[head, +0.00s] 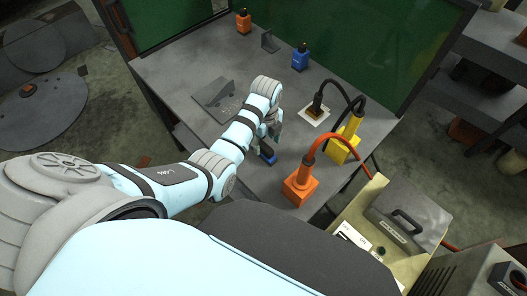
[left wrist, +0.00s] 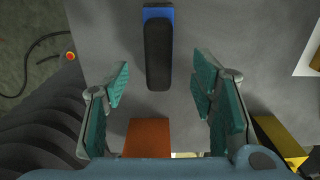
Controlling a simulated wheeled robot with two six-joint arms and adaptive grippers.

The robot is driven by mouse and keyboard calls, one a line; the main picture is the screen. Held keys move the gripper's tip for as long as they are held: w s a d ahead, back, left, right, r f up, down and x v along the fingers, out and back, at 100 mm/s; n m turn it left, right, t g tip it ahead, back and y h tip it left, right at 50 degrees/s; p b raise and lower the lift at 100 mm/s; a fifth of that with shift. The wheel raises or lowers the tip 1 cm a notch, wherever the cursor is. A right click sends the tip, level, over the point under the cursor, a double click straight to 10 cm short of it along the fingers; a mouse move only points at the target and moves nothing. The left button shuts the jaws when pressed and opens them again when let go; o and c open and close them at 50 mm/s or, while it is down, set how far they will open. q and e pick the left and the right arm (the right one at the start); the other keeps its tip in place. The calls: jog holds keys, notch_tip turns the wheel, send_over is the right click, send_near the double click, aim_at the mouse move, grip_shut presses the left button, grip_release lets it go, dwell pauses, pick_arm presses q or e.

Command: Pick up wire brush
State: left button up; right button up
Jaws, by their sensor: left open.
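The wire brush appears to be the long black piece with blue showing at its end, lying on the grey table; I see this brush (left wrist: 158,48) in the left wrist view, upper middle. In the head view only a blue part of the brush (head: 268,156) shows, just below my left gripper (head: 271,134); the rest is hidden by the gripper. In the left wrist view my left gripper (left wrist: 160,90) is open, with its teal pads spread apart. The brush lies in line with the gap, its near end between the fingertips. Nothing is held. My right gripper is not in view.
An orange block with a cable (head: 300,187) stands close to the right of my left gripper. A yellow block (head: 342,146) and a dark piece on a white square (head: 317,110) stand beyond it. A grey angled plate (head: 218,96) lies left of the arm. Blue (head: 301,58) and orange (head: 243,21) bottles stand farther back.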

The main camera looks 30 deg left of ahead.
aim_at(264, 146)
pick_arm(q)
jog(key=f, duration=0.1)
jog(key=f+b, duration=0.1)
jog(key=f, duration=0.3)
jog(key=shift+a+f+b, duration=0.25)
jog(key=shift+a+b, duration=0.05)
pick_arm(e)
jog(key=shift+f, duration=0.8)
pick_arm(q)
jog(key=shift+r, duration=0.1)
grip_shut()
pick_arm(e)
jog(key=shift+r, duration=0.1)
